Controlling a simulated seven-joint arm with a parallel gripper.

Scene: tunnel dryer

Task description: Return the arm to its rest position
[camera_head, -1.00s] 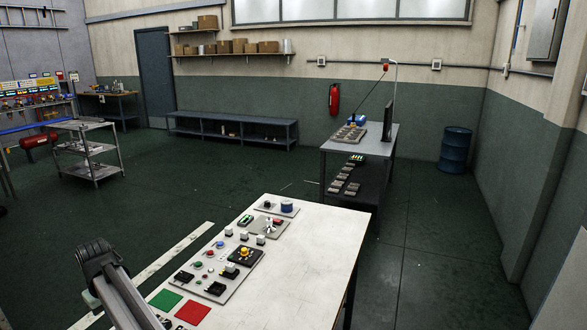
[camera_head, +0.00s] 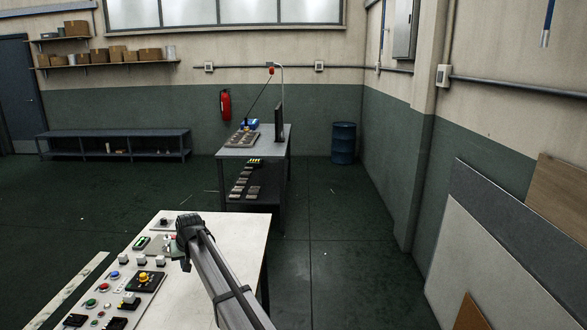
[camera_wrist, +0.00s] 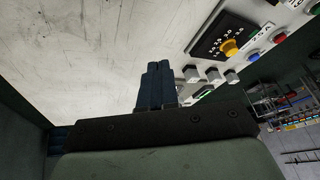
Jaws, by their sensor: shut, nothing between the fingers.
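My arm reaches from the bottom of the head view over the white work table (camera_head: 212,250). My gripper (camera_wrist: 158,72) shows in the wrist view with its dark fingers together and nothing between them. In the head view its fingers are hard to make out. The control panel (camera_head: 115,290) lies along the table's left side, with buttons, switches and a yellow knob (camera_head: 143,277). The yellow knob also shows in the wrist view (camera_wrist: 231,47). The gripper appears over the table beside the panel. Whether it touches anything cannot be told.
A second table (camera_head: 252,150) with a screen stands behind. A blue barrel (camera_head: 343,143) stands by the back wall. Large boards (camera_head: 490,255) lean at the right wall. A low bench (camera_head: 115,136) is at the back left. The floor between is mostly clear.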

